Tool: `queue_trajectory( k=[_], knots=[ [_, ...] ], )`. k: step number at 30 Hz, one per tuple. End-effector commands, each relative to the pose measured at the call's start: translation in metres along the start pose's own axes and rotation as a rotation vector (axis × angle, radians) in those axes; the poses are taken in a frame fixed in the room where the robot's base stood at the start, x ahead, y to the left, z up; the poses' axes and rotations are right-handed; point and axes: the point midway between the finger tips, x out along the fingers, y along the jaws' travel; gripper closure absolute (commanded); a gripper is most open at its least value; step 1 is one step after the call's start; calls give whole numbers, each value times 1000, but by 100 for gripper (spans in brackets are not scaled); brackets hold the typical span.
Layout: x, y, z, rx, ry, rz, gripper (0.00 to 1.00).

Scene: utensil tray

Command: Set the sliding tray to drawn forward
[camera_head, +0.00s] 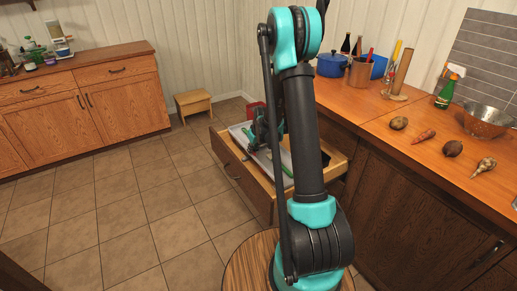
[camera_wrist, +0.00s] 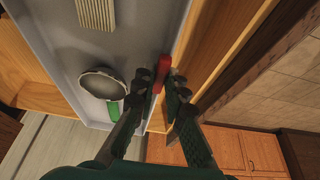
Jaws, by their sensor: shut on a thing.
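The sliding tray (camera_head: 238,131) is light grey and sits inside an open wooden drawer (camera_head: 237,172). In the wrist view the tray (camera_wrist: 60,55) fills the upper left, with its side wall close to the drawer's wooden wall (camera_wrist: 215,45). A red tab (camera_wrist: 163,66) is at the tray's edge by that wall. My gripper (camera_wrist: 160,79) is shut on the red tab, with one dark finger on each side.
A round utensil with a green handle (camera_wrist: 113,110) and a ribbed beige item (camera_wrist: 95,12) lie in the tray. A stool (camera_head: 193,104) stands behind. Tiled floor left of the drawer is clear.

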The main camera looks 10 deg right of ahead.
Motion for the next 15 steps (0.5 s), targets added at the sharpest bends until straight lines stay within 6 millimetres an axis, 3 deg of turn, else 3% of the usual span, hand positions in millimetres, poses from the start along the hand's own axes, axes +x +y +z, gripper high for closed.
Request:
queue_trajectory(
  k=[12, 13, 15],
  knots=[
    [0, -3, 0, 0, 0, 0, 100],
    [0, -3, 0, 0, 0, 0, 87],
    [0, -3, 0, 0, 0, 0, 78]
  ],
)
